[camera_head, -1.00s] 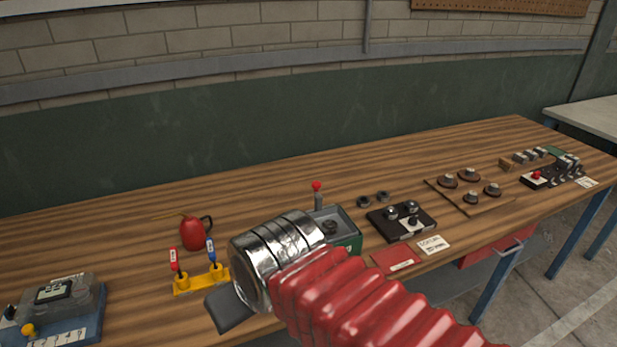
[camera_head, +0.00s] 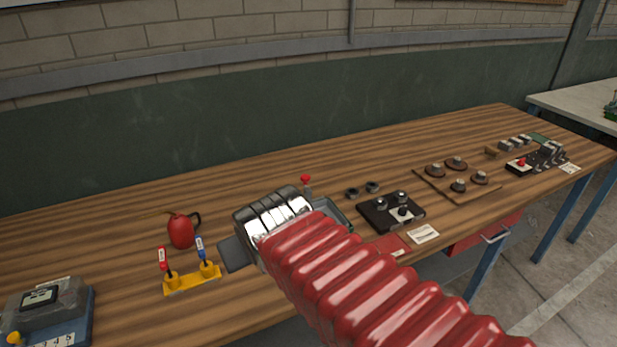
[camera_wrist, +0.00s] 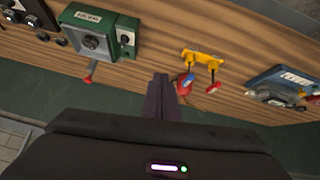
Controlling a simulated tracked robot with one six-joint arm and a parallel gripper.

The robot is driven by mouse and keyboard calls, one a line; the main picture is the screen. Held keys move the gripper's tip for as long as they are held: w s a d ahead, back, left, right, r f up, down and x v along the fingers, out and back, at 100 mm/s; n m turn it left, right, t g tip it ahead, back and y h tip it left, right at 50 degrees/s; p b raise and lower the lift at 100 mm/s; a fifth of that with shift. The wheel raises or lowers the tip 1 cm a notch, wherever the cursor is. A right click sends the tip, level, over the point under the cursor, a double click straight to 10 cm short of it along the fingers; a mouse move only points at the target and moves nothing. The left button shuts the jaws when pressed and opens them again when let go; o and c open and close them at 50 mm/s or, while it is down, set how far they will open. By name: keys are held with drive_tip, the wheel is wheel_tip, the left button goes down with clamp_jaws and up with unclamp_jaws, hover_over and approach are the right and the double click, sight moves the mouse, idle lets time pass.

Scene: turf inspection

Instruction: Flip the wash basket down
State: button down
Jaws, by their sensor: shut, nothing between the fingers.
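A green box with an open top (camera_head: 333,213) stands near the front of the wooden bench, partly hidden behind my arm. In the wrist view it shows as a green box (camera_wrist: 92,38) with a dark round fitting inside and an unreadable label. A lever with a red knob (camera_head: 305,179) stands up at its back; the knob (camera_wrist: 88,80) also shows in the wrist view. I cannot make out a basket for certain. My gripper (camera_head: 233,254) is shut and empty, left of the green box and apart from it. Its closed fingers (camera_wrist: 160,88) lie between the box and a yellow bracket.
The yellow bracket (camera_head: 192,283) carries a red-tagged and a blue-tagged lever. A red can (camera_head: 181,230) stands behind it. A blue-grey device (camera_head: 48,312) is at the left. A black knob panel (camera_head: 391,211) and other fixtures fill the right. The bench's back strip is clear.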

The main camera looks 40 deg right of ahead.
drive_tip(key=w+d+t+h, duration=0.1)
drive_tip(key=w+d+t, duration=0.2)
drive_tip(key=d, duration=0.9)
drive_tip(key=w+d+r+m+t+h, duration=0.1)
drive_tip(key=w+d+t, duration=0.2)
drive_tip(key=d, duration=0.9)
drive_tip(key=shift+w+d+t, duration=0.35)
drive_tip(key=shift+t, duration=0.35)
hover_over(309, 177)
drive_tip(key=s+a, duration=0.2)
wheel_tip(309, 177, down, 2)
wheel_tip(309, 177, down, 4)
drive_tip(key=shift+w+d+f, duration=0.1)
drive_tip(key=shift+d, duration=0.05)
